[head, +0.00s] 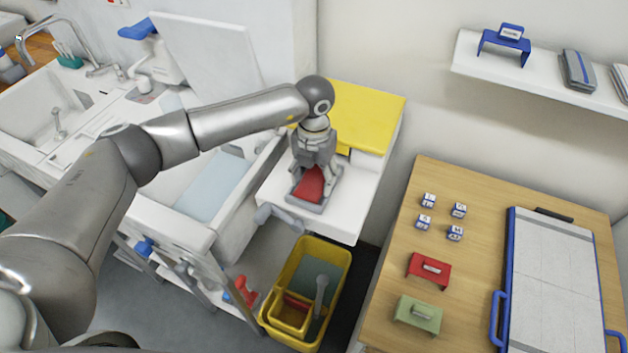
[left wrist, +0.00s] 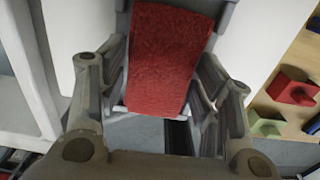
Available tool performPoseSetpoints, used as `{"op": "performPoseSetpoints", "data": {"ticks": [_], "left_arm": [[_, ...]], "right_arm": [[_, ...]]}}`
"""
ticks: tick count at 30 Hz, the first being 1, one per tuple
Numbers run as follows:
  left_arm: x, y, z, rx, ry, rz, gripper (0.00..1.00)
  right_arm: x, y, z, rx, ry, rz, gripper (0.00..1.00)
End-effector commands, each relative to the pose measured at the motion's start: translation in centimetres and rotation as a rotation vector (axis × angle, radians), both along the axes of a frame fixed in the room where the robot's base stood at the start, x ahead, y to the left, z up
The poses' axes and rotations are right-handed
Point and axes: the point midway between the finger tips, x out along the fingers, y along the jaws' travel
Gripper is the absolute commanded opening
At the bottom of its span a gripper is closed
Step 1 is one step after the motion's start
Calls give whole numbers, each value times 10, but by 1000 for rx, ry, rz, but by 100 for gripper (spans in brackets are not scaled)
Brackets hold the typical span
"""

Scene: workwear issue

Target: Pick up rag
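The red rag (head: 312,184) lies in a shallow grey holder (head: 306,204) on the white counter, below the yellow panel. My left gripper (head: 314,172) points down over the rag from above. In the left wrist view the rag (left wrist: 170,60) shows as a textured red strip between the two spread fingers (left wrist: 165,85). The fingers look open, one on each side of it. Whether they touch its edges I cannot tell. My right gripper is in neither view.
A yellow bucket (head: 273,316) stands on the floor below the white counter (head: 340,222). A wooden table (head: 408,250) at right holds red and green handled blocks, several small cubes and a blue-edged board (head: 545,270). A white basin (head: 233,228) is left of the counter.

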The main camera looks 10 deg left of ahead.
Motion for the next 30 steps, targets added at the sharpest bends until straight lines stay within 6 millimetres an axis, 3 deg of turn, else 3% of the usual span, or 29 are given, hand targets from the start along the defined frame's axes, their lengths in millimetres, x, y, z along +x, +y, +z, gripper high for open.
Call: {"op": "performPoseSetpoints", "data": {"ticks": [1,7,17,23,30], "left_arm": [[0,0,0,0,0,0,47],[0,0,1,0,0,0,24],[0,0,6,-1,-1,0,24],[1,0,31,-2,-4,-2,24],[-38,-5,74,-2,-8,-6,24]], "right_arm": [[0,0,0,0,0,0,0],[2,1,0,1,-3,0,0],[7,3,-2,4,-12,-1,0],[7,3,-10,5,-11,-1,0],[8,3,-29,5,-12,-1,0]]}}
